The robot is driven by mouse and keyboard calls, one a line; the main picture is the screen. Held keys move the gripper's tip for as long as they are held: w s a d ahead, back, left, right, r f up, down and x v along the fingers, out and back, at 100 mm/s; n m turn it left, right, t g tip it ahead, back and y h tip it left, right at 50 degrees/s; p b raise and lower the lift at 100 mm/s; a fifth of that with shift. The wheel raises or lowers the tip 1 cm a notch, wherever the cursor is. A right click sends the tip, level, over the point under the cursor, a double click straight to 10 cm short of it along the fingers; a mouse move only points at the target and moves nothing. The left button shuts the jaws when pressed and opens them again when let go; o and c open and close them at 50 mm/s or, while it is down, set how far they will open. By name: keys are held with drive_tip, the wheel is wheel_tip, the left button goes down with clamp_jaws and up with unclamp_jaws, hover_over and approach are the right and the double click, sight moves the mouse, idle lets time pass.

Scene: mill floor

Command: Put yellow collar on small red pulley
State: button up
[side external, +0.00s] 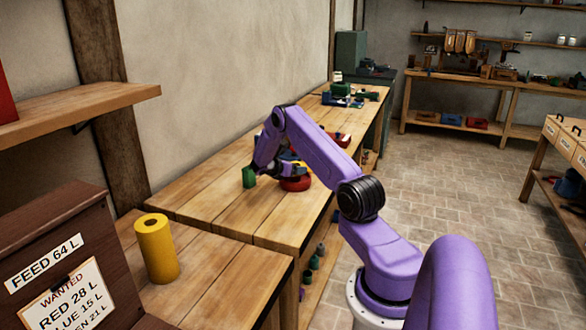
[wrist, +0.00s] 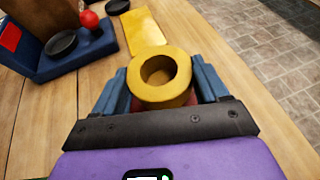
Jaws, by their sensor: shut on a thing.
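The yellow collar (wrist: 176,93), a thick ring with a round hole, sits between the two blue fingers of my gripper (wrist: 160,80) in the wrist view. The fingers are shut on its sides. A sliver of red (wrist: 137,104) shows under the collar, mostly hidden by it. In the side view a red pulley (side external: 295,184) lies on the wooden bench, right by my gripper (side external: 285,163). The collar is hard to make out there. I cannot tell whether the collar touches the pulley or hangs just above it.
A green block (side external: 249,177) stands left of my gripper. A blue fixture (wrist: 88,48) with a red ball and black discs, and a flat yellow plate (wrist: 143,28), lie beyond the collar. A yellow cylinder (side external: 156,250) stands on the near bench. Bare bench (side external: 215,205) lies in front.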

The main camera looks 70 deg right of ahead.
drive_tip(key=o, duration=1.2)
drive_tip(key=shift+f, duration=0.1)
drive_tip(key=shift+c, duration=0.2)
